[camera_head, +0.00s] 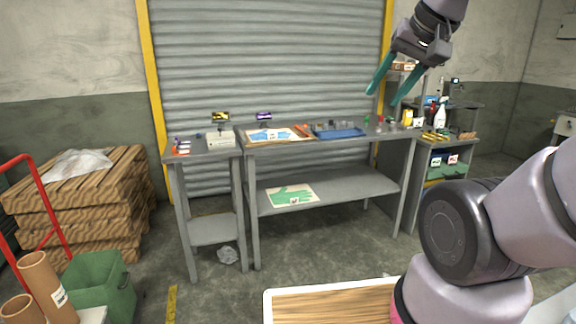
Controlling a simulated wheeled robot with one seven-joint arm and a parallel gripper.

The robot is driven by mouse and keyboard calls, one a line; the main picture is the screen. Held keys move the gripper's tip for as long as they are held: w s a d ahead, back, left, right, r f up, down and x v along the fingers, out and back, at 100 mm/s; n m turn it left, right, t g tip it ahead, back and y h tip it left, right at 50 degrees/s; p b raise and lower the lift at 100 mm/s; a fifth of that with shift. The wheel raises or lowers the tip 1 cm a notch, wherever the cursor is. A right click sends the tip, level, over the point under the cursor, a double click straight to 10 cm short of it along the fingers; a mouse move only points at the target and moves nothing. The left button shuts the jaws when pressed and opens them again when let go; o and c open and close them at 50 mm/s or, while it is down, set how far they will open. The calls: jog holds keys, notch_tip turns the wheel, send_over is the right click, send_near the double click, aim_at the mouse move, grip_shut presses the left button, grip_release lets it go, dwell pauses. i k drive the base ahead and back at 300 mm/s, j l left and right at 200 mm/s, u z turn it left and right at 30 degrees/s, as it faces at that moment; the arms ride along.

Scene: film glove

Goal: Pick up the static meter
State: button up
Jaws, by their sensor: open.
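My gripper (383,98) hangs at the upper right with its two teal fingers spread apart and nothing between them. It appears high above and well apart from the things on the workbench. I cannot tell for sure which thing is the static meter. A small dark device with a lit yellow display (220,117) shows above a pale box (220,139) on the left side table. A second small device with a purple display (264,117) stands at the back left of the grey workbench (300,149). Both are too small to read.
The bench bears a blue glove sheet (272,135), a blue tray (338,133) and several small items. A green glove sheet (291,195) lies on its lower shelf. A spray bottle (441,116) stands right. Pallets (75,200) and a green bin (100,285) are left. Floor before the bench is clear.

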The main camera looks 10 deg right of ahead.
aim_at(408, 114)
jog(key=i+j, duration=0.1)
jog(key=i, duration=1.2)
jog(key=i+l+z, duration=0.1)
jog(key=i+z, duration=0.6)
jog(key=i+j+z, duration=0.15)
jog(key=i+z, duration=0.45)
jog(key=i, duration=0.3)
jog(key=i+j+z, duration=0.2)
jog(key=i, duration=0.35)
jog(key=i+j, duration=0.2)
jog(key=j, duration=0.2)
